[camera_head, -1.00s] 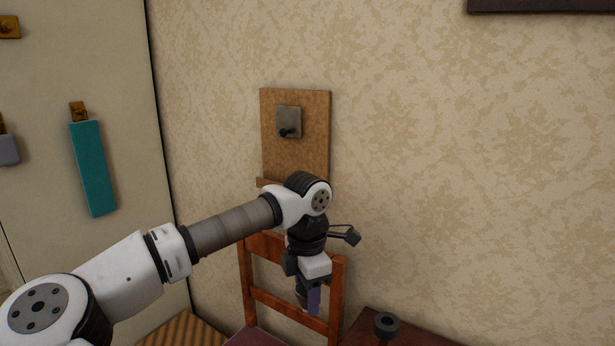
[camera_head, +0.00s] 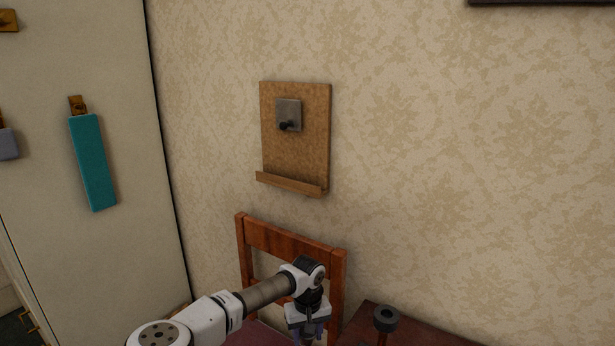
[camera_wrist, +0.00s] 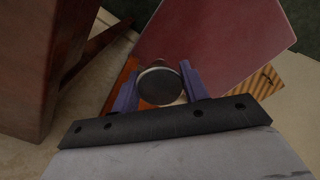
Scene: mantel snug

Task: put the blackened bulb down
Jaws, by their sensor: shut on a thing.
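The blackened bulb (camera_wrist: 160,86) shows in the wrist view as a dark round end with a pale rim, between the two purple fingers. My gripper (camera_wrist: 158,92) is shut on it. In the head view my gripper (camera_head: 308,332) is low, in front of the chair, and the bulb is hidden there. In the wrist view the chair's dark red seat (camera_wrist: 215,40) lies beyond the bulb. I cannot tell how far the bulb is above the seat, but no contact shows.
A wooden chair back (camera_head: 290,240) stands against the wall. A dark table (camera_head: 415,338) with a dark ring-topped post (camera_head: 386,319) is at its right. A wooden board (camera_head: 300,150) with a ledge and metal plate hangs above. A teal strip (camera_head: 93,162) hangs at left.

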